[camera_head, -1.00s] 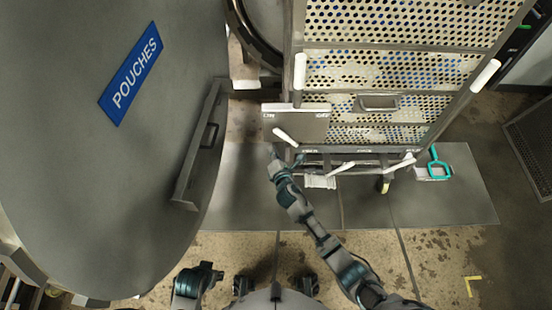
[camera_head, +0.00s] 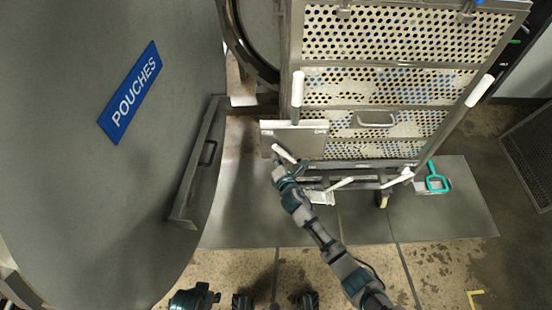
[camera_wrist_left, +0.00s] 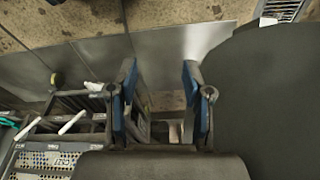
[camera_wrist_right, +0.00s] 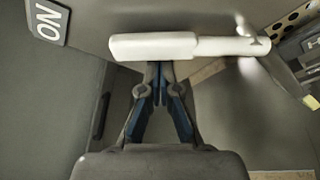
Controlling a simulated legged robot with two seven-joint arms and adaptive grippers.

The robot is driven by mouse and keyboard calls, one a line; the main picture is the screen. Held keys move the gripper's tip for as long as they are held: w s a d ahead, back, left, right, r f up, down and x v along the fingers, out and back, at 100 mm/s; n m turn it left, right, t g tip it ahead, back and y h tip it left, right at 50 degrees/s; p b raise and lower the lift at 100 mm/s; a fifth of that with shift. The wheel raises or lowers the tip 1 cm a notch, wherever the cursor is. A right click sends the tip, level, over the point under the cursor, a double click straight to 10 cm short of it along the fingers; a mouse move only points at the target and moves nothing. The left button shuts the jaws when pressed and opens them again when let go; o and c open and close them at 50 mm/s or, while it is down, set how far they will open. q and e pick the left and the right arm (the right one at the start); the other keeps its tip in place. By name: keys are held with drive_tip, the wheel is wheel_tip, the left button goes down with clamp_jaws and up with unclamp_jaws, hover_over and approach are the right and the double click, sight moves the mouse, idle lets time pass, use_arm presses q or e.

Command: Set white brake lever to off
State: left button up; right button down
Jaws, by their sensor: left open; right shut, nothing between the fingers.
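The white brake lever (camera_head: 284,153) lies slanted across the lower part of a grey panel (camera_head: 301,142) on the perforated rack. The panel has small labels in its upper corners. In the right wrist view the lever (camera_wrist_right: 160,46) spans the top, its thick handle end on the side of the "ON" plate (camera_wrist_right: 47,22). My right gripper (camera_wrist_right: 160,70) is shut and empty, its tips just below the handle; I cannot tell whether they touch. In the head view its tips are largely hidden at the lever. My left gripper (camera_wrist_left: 160,80) is open and empty.
The large grey vessel with a blue POUCHES sign (camera_head: 131,92) fills the left. The rack carries other white handles (camera_head: 297,88), (camera_head: 480,90). A teal-handled tool (camera_head: 437,182) lies at the right. Floor in front is clear.

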sight(282, 149)
drive_tip(key=d+r+m, duration=0.1)
drive_tip(key=m, duration=0.1)
drive_tip(key=d+r+m+t+y, duration=0.1)
drive_tip(key=m, duration=0.1)
drive_tip(key=shift+d+r+y, duration=0.15)
drive_tip(key=shift+d+y, duration=0.15)
drive_tip(key=shift+d, duration=0.1)
drive_tip(key=shift+d+r+m, duration=0.1)
drive_tip(key=shift+d+m, duration=0.15)
drive_tip(key=shift+m, duration=0.25)
drive_tip(key=shift+d+r+m+t, duration=0.1)
drive_tip(key=shift+d+m+t, duration=0.2)
drive_tip(key=shift+d+m, duration=0.1)
use_arm(q)
drive_tip(key=w+d+r+t+h+b, duration=0.1)
drive_tip(key=w+d+t, duration=0.1)
drive_tip(key=w, duration=0.4)
drive_tip(key=w+d+r+t+b, duration=0.1)
drive_tip(key=w+t+b, duration=0.1)
drive_tip(key=w+t, duration=0.3)
drive_tip(key=shift+w+d+r+h, duration=0.3)
drive_tip(key=shift+w+d+h, duration=0.1)
use_arm(e)
drive_tip(key=d+m+t, duration=0.3)
drive_tip(key=d+m, duration=0.3)
drive_tip(key=m, duration=0.3)
drive_tip(key=shift+d+f+m, duration=0.25)
drive_tip(key=shift+d+m, duration=0.05)
drive_tip(key=shift+d, duration=0.1)
